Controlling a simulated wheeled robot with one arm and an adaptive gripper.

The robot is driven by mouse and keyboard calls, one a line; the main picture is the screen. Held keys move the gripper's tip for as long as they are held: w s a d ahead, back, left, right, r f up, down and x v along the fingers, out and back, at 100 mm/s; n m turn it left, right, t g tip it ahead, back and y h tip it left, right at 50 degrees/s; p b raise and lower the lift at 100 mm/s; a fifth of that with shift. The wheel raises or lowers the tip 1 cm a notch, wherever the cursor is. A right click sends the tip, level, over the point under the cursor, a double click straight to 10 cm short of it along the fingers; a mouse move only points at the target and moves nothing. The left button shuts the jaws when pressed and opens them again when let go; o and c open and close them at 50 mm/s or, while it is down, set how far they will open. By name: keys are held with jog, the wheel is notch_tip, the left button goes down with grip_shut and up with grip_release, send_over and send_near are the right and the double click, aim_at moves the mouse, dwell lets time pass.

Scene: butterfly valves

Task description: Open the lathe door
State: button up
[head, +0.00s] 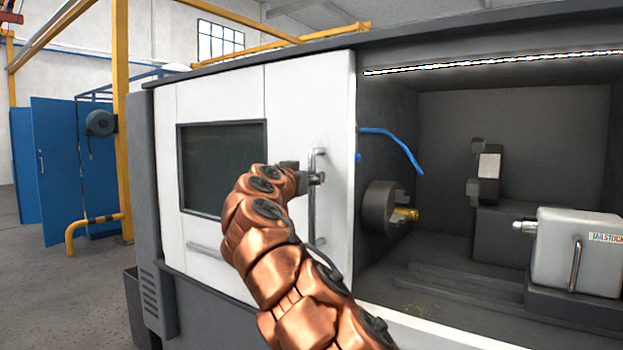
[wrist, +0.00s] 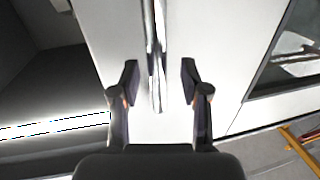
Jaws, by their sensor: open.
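The white lathe door (head: 305,115) has a dark window (head: 222,165) and stands to the left of a wide opening into the lathe. Its vertical metal handle (head: 312,215) is near the door's right edge. My gripper (head: 316,178) is at the upper part of the handle. In the wrist view, my gripper (wrist: 159,75) is open, with one finger on each side of the handle (wrist: 156,50). Gaps show between both fingers and the bar. My arm hides part of the door's lower middle.
Inside the lathe are a chuck (head: 379,208) with a brass-coloured piece, a blue hose (head: 395,138) and a light grey tailstock (head: 575,250). A yellow post (head: 122,120) and blue cabinets (head: 62,170) stand to the left. Grey floor (head: 70,300) is clear at lower left.

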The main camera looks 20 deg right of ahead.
jog(key=v, duration=1)
jog(key=shift+s, duration=0.15)
dwell(0.5)
